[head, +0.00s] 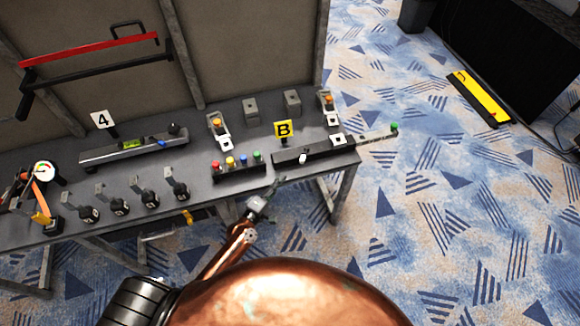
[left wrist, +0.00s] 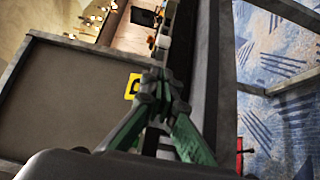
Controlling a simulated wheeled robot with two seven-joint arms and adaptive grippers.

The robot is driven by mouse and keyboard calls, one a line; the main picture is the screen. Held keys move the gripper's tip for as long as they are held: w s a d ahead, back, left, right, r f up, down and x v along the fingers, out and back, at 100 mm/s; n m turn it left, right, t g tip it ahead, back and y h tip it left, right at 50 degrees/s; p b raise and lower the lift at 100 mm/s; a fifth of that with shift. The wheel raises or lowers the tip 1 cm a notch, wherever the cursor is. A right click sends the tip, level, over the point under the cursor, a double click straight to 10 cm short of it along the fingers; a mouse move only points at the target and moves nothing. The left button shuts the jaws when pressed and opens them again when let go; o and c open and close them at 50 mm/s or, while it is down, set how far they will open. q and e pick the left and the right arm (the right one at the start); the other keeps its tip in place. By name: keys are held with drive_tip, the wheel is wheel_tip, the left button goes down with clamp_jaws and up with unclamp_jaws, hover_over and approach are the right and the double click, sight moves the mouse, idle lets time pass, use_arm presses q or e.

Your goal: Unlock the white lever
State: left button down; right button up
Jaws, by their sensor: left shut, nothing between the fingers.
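A small white lever (head: 302,158) sits on the front of a long dark block (head: 318,151), under the yellow sign B (head: 283,129), at the right end of the bench. My left gripper (head: 276,186) is just in front of the bench edge, to the lower left of the lever and apart from it. Its green fingers are closed together with nothing between them. In the left wrist view the fingertips (left wrist: 158,88) meet beside the yellow sign (left wrist: 132,87). I cannot make out the lever clearly there. My right gripper is in neither view.
A button box (head: 238,170) with several coloured buttons is left of the dark block. A rod with a green tip (head: 394,128) sticks out past the bench's right end. Several black-handled switches (head: 147,198) line the front left.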

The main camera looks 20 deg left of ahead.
use_arm(q)
approach(305, 154)
drive_tip(key=w, duration=0.4)
drive_tip(key=shift+w+a, duration=0.2)
drive_tip(key=shift+a, duration=0.2)
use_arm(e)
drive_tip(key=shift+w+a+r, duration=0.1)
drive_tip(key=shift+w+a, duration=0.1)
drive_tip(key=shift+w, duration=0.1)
